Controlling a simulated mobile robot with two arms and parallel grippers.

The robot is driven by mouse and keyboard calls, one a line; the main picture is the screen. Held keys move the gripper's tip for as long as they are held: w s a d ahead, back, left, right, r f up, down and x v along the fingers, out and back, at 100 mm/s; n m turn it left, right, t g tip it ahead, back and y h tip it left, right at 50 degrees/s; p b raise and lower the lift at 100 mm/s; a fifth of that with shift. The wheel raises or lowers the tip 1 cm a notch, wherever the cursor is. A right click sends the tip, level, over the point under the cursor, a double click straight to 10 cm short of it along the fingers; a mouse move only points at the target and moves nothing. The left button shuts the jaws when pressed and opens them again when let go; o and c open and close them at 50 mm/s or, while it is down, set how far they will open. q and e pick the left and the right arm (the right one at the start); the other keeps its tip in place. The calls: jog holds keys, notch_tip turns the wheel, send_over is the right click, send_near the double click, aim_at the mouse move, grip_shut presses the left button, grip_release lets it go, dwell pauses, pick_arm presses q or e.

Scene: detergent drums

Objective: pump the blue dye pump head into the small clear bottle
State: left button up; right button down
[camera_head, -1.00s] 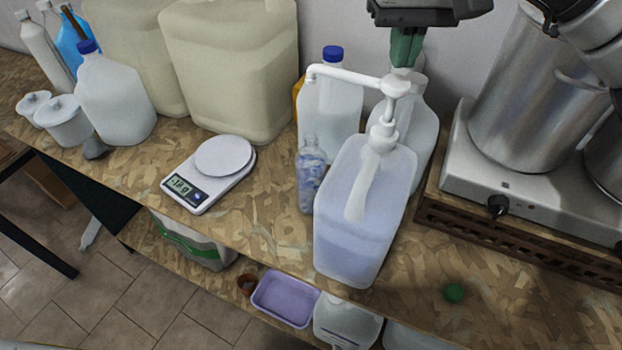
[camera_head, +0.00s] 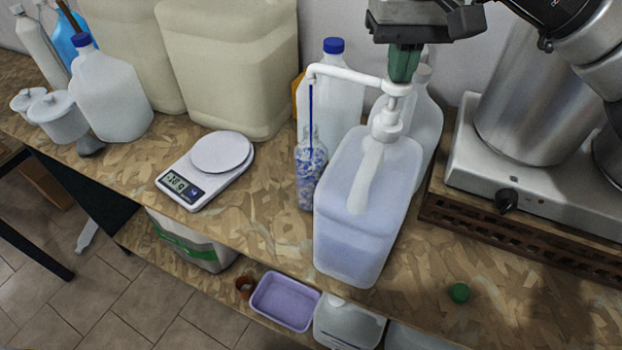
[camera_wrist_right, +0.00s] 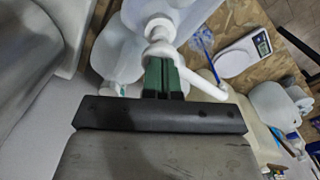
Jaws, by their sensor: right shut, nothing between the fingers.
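The white pump head (camera_head: 394,88) tops a translucent jug of bluish liquid (camera_head: 355,245). Its long spout reaches left, with the nozzle over the small clear bottle (camera_head: 308,185). A thin dark-blue stream (camera_head: 311,105) runs from the nozzle down to the bottle, which holds mottled blue and white contents. My right gripper (camera_head: 402,68) is shut and empty, pointing down, its green fingertips on top of the pump head. In the right wrist view the green fingers (camera_wrist_right: 163,75) are closed against the pump head (camera_wrist_right: 158,50). My left gripper is not in view.
A digital scale (camera_head: 205,170) stands left of the bottle. Capped jugs (camera_head: 335,95) stand behind the pump jug. A steel pot (camera_head: 525,115) on a burner stands at the right. The middle front counter is bare.

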notch_tip(320, 180, down, 2)
jog(key=shift+f+b, duration=0.1)
jog(key=shift+b, duration=0.45)
jog(key=shift+r, duration=0.2)
jog(key=shift+r+p, duration=2.4)
jog(key=shift+r, duration=0.75)
jog(key=shift+r, duration=0.1)
notch_tip(320, 180, up, 6)
jog(key=p, duration=0.5)
